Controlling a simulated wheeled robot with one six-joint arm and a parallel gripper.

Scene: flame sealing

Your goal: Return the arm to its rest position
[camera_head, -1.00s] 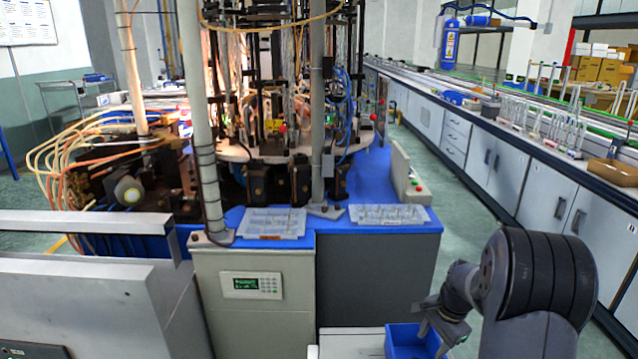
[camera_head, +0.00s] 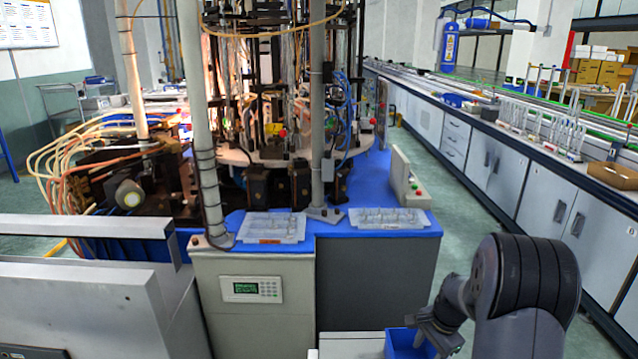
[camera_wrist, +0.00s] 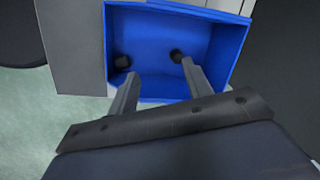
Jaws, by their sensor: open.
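My gripper (camera_wrist: 150,62) is open and empty, its two fingers apart in the wrist view. Beyond its fingertips is a blue bin (camera_wrist: 222,55), whose inside looks empty where it shows. In the head view my arm is at the lower right, and the gripper end overlaps the blue bin (camera_head: 400,343) at the bottom edge. The fingertips are hard to make out there.
Two clear trays, a left one (camera_head: 272,228) and a right one (camera_head: 390,218), lie on the machine's blue top (camera_head: 335,232). A long bench (camera_head: 520,165) with glassware runs along the right. Open floor (camera_head: 455,240) lies between machine and bench.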

